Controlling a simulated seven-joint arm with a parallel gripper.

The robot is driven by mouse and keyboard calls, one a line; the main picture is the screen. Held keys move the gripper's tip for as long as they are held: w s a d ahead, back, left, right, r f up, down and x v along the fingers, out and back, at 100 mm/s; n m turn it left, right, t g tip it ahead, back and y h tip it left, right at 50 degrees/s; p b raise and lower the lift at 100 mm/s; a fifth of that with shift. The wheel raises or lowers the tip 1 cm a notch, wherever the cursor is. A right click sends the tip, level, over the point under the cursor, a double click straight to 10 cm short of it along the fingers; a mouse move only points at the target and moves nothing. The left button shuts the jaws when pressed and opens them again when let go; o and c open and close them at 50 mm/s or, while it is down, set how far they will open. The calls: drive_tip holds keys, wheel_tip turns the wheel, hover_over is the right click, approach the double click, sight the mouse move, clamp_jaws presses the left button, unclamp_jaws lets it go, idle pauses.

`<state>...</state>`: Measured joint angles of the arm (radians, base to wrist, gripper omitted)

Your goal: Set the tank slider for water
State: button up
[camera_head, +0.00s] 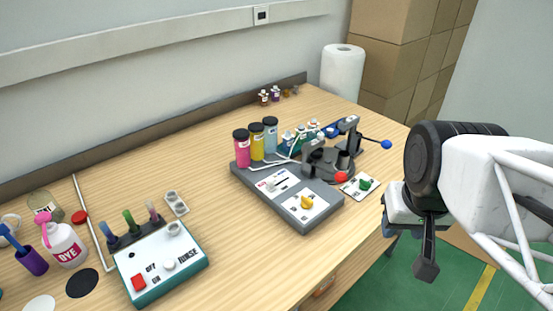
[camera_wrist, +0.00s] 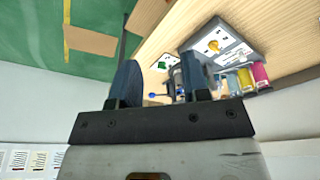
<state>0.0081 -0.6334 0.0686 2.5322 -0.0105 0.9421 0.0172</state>
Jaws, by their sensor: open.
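A grey dosing machine (camera_head: 318,219) stands on the wooden table in the head view, with pink (camera_head: 241,150), yellow (camera_head: 257,142) and blue-grey (camera_head: 271,135) tanks at its back left. A white panel with small slider marks (camera_head: 275,184) lies in front of the tanks; its setting is too small to read. A yellow knob (camera_head: 307,202) sits on a second white panel. The machine also shows in the wrist view (camera_wrist: 250,46). My gripper (camera_head: 424,262) hangs off the table's right edge, apart from the machine. In the wrist view its fingers (camera_wrist: 158,80) are spread and empty.
A press with a blue-tipped lever (camera_head: 386,144) and a red knob (camera_head: 341,177) stands right of the tanks. A rinse box (camera_head: 160,262), dye bottle (camera_head: 65,246) and coloured tubes stand at left. A paper roll (camera_head: 342,75) stands behind. The table's front middle is clear.

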idle(0.3)
drive_tip(key=shift+o, duration=0.8)
drive_tip(key=t, duration=0.2)
approach(271, 179)
drive_tip(key=f, duration=0.2)
drive_tip(key=shift+w+r, duration=0.25)
drive_tip(key=shift+w, duration=0.05)
drive_tip(key=shift+x, duration=3.85)
